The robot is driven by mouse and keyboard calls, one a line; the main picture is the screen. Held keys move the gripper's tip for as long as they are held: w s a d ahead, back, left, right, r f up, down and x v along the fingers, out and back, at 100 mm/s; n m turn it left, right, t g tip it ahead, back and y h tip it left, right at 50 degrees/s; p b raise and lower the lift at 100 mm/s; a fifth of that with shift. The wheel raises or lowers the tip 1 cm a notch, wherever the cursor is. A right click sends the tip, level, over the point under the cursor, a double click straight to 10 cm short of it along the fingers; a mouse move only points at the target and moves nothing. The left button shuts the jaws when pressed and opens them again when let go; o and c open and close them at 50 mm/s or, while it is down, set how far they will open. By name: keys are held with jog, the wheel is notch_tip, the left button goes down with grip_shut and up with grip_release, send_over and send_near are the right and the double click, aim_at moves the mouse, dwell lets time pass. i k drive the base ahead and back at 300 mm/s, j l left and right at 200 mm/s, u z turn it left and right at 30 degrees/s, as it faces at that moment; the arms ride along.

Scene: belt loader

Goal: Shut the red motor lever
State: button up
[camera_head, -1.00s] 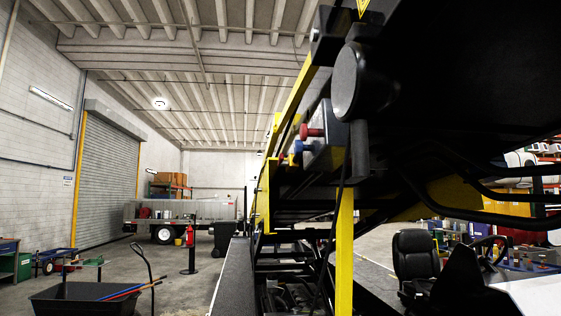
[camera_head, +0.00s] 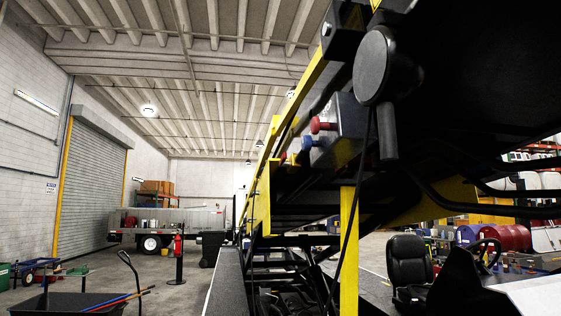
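A red knob-ended lever (camera_head: 322,125) sticks out to the left from a dark box (camera_head: 345,117) on the side of the belt loader's raised yellow and black boom (camera_head: 305,85). A blue knob-ended lever (camera_head: 312,142) is just below it on the same box. Whether the red lever is in its open or shut position cannot be told from this angle. A smaller red and blue spot (camera_head: 283,157) shows further along the boom. My gripper is not in view, and nothing is seen touching the levers.
A black round part with a short handle (camera_head: 372,65) hangs close, right of the levers. A yellow post (camera_head: 348,240) and a black cable stand below the box. A driver's seat (camera_head: 408,262) is at lower right. A black cart (camera_head: 70,303) is at lower left; open floor lies beyond.

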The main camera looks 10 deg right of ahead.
aim_at(282, 162)
jog(key=z, duration=0.15)
jog(key=i+j+z, duration=0.3)
jog(key=j+z, duration=0.3)
jog(key=i+j+z, duration=0.1)
jog(key=j+z, duration=0.2)
jog(key=j, duration=0.2)
jog(key=i+j, duration=0.15)
jog(key=j, duration=0.6)
jog(key=i+j+z, duration=0.1)
jog(key=j, duration=0.6)
jog(key=i+j+z, duration=0.1)
jog(key=j, duration=0.65)
jog(key=i+j, duration=0.15)
jog(key=j, duration=0.6)
jog(key=i+j+z, duration=0.1)
jog(key=j, duration=0.65)
